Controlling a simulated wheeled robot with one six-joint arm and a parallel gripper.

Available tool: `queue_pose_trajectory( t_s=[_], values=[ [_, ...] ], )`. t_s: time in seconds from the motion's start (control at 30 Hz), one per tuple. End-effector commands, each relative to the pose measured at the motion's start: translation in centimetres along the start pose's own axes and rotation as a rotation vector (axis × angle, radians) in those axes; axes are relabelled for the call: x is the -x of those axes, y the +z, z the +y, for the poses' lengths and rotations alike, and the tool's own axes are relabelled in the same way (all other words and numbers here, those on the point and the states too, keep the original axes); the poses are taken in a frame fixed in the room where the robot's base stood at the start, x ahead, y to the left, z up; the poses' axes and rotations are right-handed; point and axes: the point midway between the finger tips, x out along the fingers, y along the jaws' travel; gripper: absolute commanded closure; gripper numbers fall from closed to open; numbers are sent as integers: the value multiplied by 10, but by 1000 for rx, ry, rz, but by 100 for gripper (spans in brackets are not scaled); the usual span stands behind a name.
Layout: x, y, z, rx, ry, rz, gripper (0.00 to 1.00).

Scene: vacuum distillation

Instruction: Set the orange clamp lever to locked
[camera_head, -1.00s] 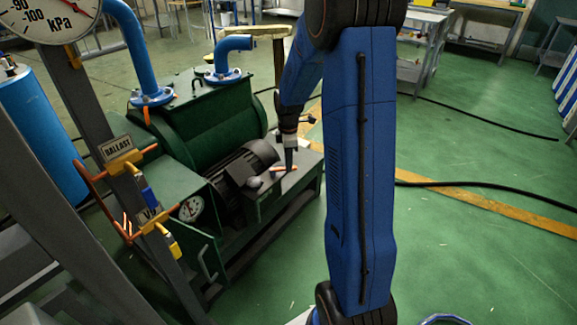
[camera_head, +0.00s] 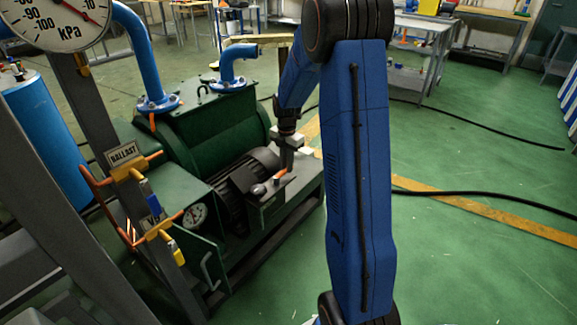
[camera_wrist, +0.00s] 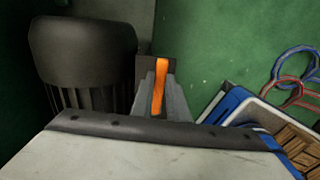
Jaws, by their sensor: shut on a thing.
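In the wrist view the orange lever (camera_wrist: 160,88) stands out between the grey fingers. My gripper (camera_head: 287,166) points down at the lever in the head view. It also shows in the wrist view (camera_wrist: 160,76), shut on the lever. The fingers hide part of the lever and its pivot, so its exact setting cannot be told.
The dark motor (camera_head: 240,180) lies left of my gripper, and the green pump body (camera_head: 215,125) stands behind it. Valves with orange handles (camera_head: 125,170) and a pressure gauge (camera_head: 195,215) are at the left. The green floor at right is open, with a black cable (camera_head: 480,192).

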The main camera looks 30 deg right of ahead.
Motion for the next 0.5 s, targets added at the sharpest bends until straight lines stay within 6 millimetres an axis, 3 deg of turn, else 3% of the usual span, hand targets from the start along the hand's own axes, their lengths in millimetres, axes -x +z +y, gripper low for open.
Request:
queue_pose_trajectory(
  t_s=[0.5],
  values=[
    [0, 0, 3, 46, 1, -1, 100]
  ],
)
